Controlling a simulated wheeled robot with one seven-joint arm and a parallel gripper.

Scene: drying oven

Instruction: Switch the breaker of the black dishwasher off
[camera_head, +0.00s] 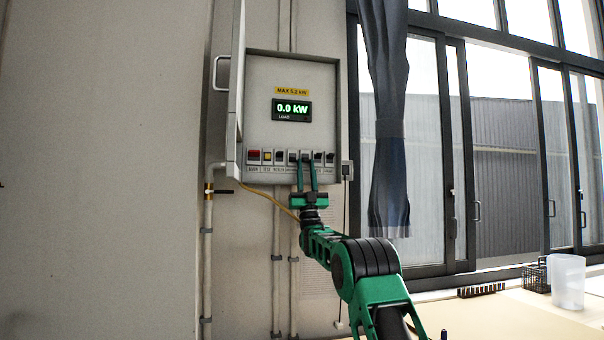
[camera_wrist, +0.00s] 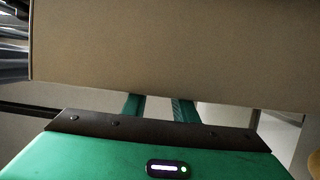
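The grey breaker box (camera_head: 262,85) hangs on the wall with its door swung open at the left. Its display (camera_head: 291,110) reads 0.0 kW. The labels are too small to tell which is the dishwasher's. My gripper (camera_head: 306,163) points up at the black switches right of the middle, its two fingers apart. I cannot tell whether they touch a switch. In the wrist view a beige surface (camera_wrist: 180,50) hides the fingertips.
A yellow cable (camera_head: 262,195) and wall pipes (camera_head: 277,240) run below the box. A curtain (camera_head: 388,130) and windows are at the right. A counter (camera_head: 490,318) bears a clear container (camera_head: 567,282) and a dark basket (camera_head: 537,278). No dishwasher shows.

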